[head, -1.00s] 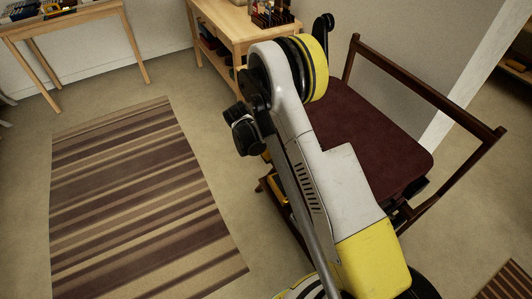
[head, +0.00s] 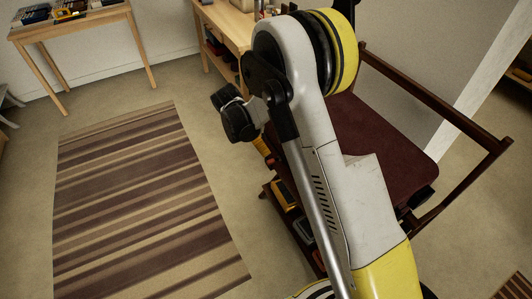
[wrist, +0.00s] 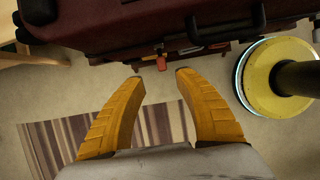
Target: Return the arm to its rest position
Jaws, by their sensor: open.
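My arm rises through the middle of the head view, its elbow bent near the top. My gripper (wrist: 160,78) shows in the wrist view with its two yellow fingers spread apart and nothing between them. It points toward the dark red suitcase (wrist: 130,28), with a gap in the picture between the fingertips and the suitcase's edge. In the head view the suitcase (head: 385,140) lies behind my arm, which hides part of it. The gripper's fingers cannot be made out in the head view.
A dark wooden frame (head: 440,95) stands around the suitcase, with yellow and dark items (head: 284,194) low beside it. A striped rug (head: 140,200) lies on open floor at left. Wooden tables (head: 75,28) (head: 228,22) stand at the back wall.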

